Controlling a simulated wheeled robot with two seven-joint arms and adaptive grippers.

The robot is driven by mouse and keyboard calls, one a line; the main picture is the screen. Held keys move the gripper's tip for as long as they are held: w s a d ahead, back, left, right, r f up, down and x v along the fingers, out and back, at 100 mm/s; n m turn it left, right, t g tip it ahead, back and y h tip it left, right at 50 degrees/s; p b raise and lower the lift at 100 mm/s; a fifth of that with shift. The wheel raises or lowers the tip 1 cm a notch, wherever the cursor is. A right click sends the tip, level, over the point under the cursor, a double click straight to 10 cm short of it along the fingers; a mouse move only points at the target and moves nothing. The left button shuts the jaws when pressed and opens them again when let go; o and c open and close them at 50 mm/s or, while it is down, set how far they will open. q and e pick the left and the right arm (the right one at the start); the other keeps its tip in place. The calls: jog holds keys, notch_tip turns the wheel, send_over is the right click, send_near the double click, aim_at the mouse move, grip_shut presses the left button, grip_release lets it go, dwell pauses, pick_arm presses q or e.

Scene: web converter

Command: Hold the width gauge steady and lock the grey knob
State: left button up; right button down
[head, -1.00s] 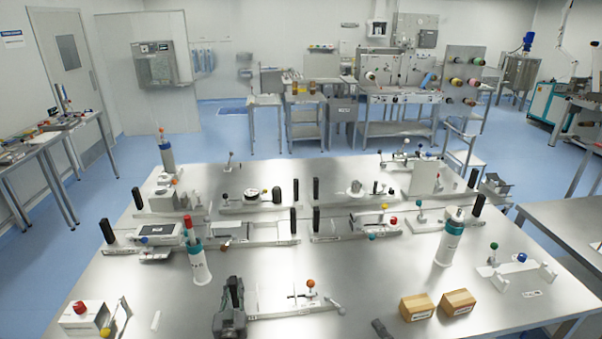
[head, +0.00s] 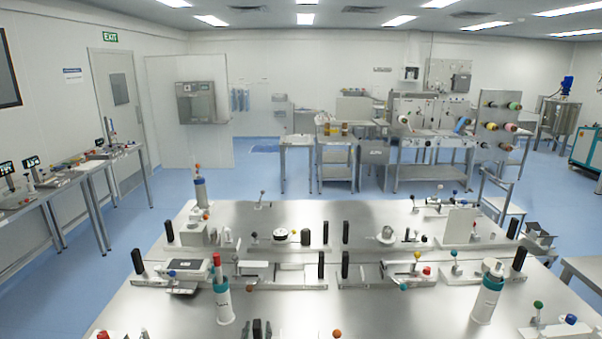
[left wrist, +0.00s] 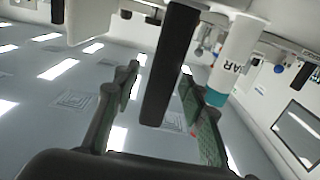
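No contact shows. White slide fixtures with posts and coloured knobs stand on the table, one of them a rail (head: 290,283) beyond my left gripper. I cannot tell which is the width gauge, and no grey knob can be singled out. My right gripper is out of view.
A white bottle with a teal band (head: 222,300) stands left of my left gripper; it also shows in the left wrist view (left wrist: 235,55). Another bottle (head: 487,295) stands at the right. Bare steel table (head: 400,315) lies between my left gripper and that bottle.

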pick_arm(q)
notch_tip(320, 180, up, 10)
dwell(0.5)
